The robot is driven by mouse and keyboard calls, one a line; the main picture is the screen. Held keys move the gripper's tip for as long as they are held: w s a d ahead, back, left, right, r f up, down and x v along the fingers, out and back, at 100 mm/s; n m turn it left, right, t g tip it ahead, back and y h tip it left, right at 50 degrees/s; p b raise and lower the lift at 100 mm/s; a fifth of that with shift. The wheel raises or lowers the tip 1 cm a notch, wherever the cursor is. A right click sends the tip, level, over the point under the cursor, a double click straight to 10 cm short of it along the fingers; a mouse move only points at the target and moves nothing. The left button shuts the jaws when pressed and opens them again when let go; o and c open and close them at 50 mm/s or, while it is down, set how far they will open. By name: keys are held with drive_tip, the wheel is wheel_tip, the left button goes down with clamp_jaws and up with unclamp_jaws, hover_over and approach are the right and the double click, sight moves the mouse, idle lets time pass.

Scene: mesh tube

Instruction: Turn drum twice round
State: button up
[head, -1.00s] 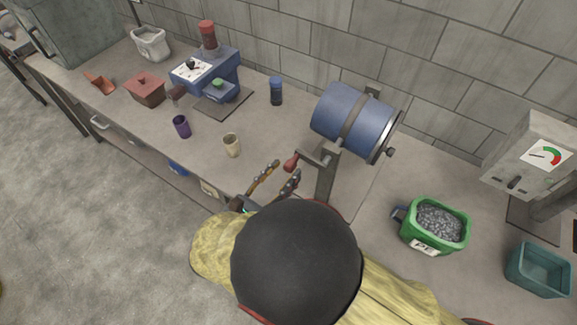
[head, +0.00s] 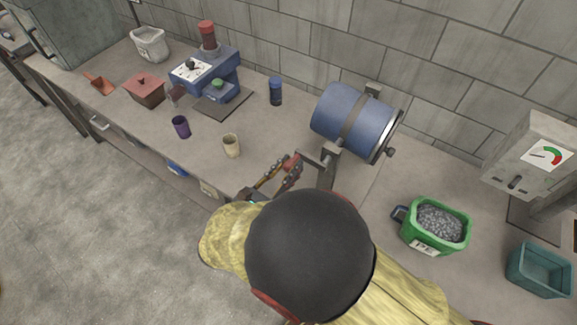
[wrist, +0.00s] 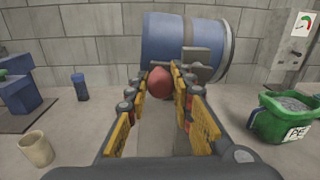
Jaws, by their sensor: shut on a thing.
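The blue drum (head: 345,115) with a grey band lies on its side in a stand on the bench, near the wall. It also shows in the wrist view (wrist: 180,35). A crank arm (head: 315,157) runs from the drum's stand to a red knob (head: 291,162). In the wrist view the red knob (wrist: 160,84) sits between the yellow-sided fingers. My gripper (head: 280,173) is shut on the red knob. My dark round arm link hides part of the bench front in the head view.
A green tub (head: 434,247) of grey granules and a teal bin (head: 538,270) stand right of the drum, near a gauge box (head: 535,155). A beige cup (head: 231,145), a purple cup (head: 181,127) and a blue canister (head: 276,91) stand to the left.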

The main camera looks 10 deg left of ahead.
clamp_jaws()
drive_tip(key=shift+a, duration=0.1)
idle(0.4)
